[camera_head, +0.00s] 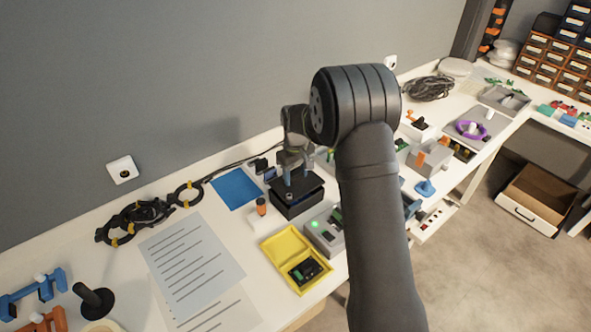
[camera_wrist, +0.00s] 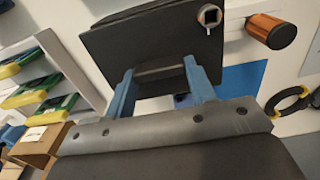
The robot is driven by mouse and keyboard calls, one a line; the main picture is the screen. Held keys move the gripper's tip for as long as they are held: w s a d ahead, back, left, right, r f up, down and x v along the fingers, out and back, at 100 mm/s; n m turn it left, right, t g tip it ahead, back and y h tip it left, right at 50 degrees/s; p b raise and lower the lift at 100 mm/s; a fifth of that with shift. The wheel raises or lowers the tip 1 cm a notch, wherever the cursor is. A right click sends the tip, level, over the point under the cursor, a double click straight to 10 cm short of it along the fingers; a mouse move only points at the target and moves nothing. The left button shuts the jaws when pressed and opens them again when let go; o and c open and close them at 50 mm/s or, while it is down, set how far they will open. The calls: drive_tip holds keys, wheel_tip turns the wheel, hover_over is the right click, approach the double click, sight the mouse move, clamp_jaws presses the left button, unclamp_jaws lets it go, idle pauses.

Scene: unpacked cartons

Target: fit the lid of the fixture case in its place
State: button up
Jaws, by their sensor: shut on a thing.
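The black lid (camera_head: 312,183) of the fixture case is a flat dark plate, directly above the black case (camera_head: 298,208) on the table in the head view. My gripper (camera_head: 291,179) comes down from above with its blue fingers shut on the lid's raised middle part. In the wrist view the lid (camera_wrist: 140,40) fills the upper middle, with the gripper (camera_wrist: 163,85) closed on a dark ridge. The lid hides most of the case there. I cannot tell whether lid and case touch or a small gap remains.
An open yellow box (camera_head: 280,246) and a grey device with a green light (camera_head: 315,232) sit in front. My arm hides the table to the right.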

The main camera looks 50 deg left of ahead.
drive_tip(key=shift+f, duration=0.35)
drive_tip(key=shift+f, duration=0.75)
drive_tip(key=o, duration=1.1)
wheel_tip(320, 180, up, 17)
drive_tip(key=shift+r, duration=0.2)
drive_tip(key=shift+f, duration=0.15)
wheel_tip(320, 180, down, 17)
drive_tip(key=shift+f, duration=0.1)
drive_tip(key=shift+r, duration=0.25)
